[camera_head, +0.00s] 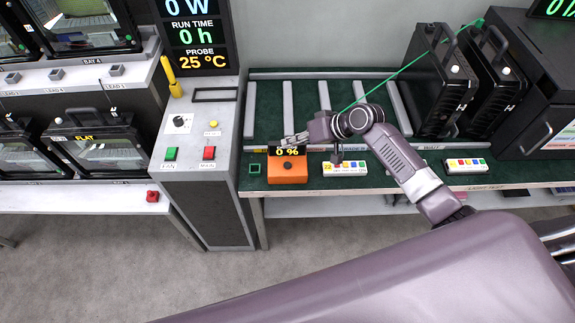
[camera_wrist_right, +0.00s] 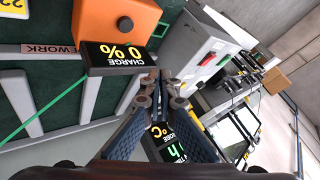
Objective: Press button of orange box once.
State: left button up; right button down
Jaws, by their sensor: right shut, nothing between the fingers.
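The orange box (camera_head: 282,174) sits on the green worktable, with a small dark round button (camera_head: 288,165) on its top. In the right wrist view the orange box (camera_wrist_right: 95,22) is at the upper left, with its dark button (camera_wrist_right: 124,24) in plain sight. A black display (camera_head: 291,152) reading "0 %" stands at the box's far side; the right wrist view also shows this display (camera_wrist_right: 108,57), marked CHARGE. My right gripper (camera_head: 288,141) is shut and empty, just beyond the display and apart from the button. Its fingertips (camera_wrist_right: 161,88) show near the display's edge. My left gripper is not in view.
A grey control cabinet (camera_head: 208,187) with green and red buttons stands left of the box. White strips with coloured buttons (camera_head: 345,168) lie to the right. Black finned housings (camera_head: 440,85) stand at the table's right. A green line crosses above the table.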

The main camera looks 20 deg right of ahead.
jog(key=b, duration=0.6)
send_over(290, 165)
notch_tip(290, 165, down, 7)
jog(key=shift+r, duration=0.1)
jog(key=shift+f, duration=0.55)
jog(key=shift+f, duration=0.15)
dwell(0.4)
jog(key=shift+f+b, duration=0.25)
jog(key=shift+b, duration=0.1)
jog(key=shift+s+f, duration=0.1)
jog(key=shift+f, duration=0.35)
dwell(0.4)
jog(key=shift+r, duration=0.15)
jog(key=shift+r+p, duration=0.55)
jog(key=shift+r, duration=0.2)
